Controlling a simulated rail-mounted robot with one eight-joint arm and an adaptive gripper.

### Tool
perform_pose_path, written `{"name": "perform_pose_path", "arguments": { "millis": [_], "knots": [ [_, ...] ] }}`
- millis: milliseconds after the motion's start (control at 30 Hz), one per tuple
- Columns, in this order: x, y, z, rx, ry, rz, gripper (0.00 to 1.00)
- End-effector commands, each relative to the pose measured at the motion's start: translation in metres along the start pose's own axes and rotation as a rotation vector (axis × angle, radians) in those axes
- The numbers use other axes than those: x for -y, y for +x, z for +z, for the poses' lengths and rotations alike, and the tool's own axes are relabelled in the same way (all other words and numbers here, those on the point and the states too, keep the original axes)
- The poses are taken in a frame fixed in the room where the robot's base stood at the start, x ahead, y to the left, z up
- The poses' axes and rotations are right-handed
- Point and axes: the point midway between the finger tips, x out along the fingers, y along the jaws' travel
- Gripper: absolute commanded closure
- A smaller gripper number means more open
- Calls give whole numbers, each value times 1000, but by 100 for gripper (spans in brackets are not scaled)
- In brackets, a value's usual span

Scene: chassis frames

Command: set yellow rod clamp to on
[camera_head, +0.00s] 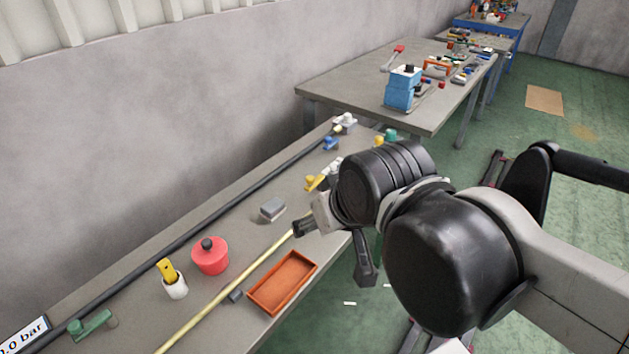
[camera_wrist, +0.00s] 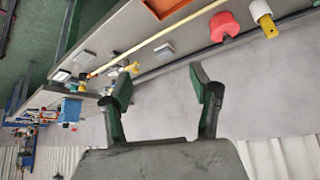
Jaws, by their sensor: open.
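A yellow clamp-like piece (camera_head: 315,183) with a lever sits on the bench near the far end of a long yellow rod (camera_head: 225,292). My arm partly hides the area around it. In the wrist view a small yellow piece (camera_wrist: 133,67) shows near the far end of the rod, just beyond the left finger; its lever setting is too small to tell. My gripper (camera_head: 333,256) is open and empty, above the bench's right edge on the near side of the clamp. In the wrist view my gripper's (camera_wrist: 160,77) fingers are spread with nothing between them.
On the bench (camera_head: 130,295) are a red pot (camera_head: 210,256), a white cup with a yellow handle (camera_head: 174,284), an orange tray (camera_head: 283,283), a grey block (camera_head: 272,209) and a green clamp (camera_head: 90,324). A dark rod (camera_head: 190,233) runs along the wall side. Another cluttered table (camera_head: 345,85) stands behind.

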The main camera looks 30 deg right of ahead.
Motion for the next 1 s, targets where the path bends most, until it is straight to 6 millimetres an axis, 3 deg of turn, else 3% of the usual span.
{"name": "perform_pose_path", "arguments": {
  "millis": [33,167,333,567,1000],
  "knots": [
    [0,0,0,0,0,0,42],
    [0,0,-3,4,-2,1,59],
    [-5,-2,-27,41,-14,7,60],
    [-16,6,-77,125,-46,16,60],
    [-46,51,-162,291,-103,15,60]
  ]
}}
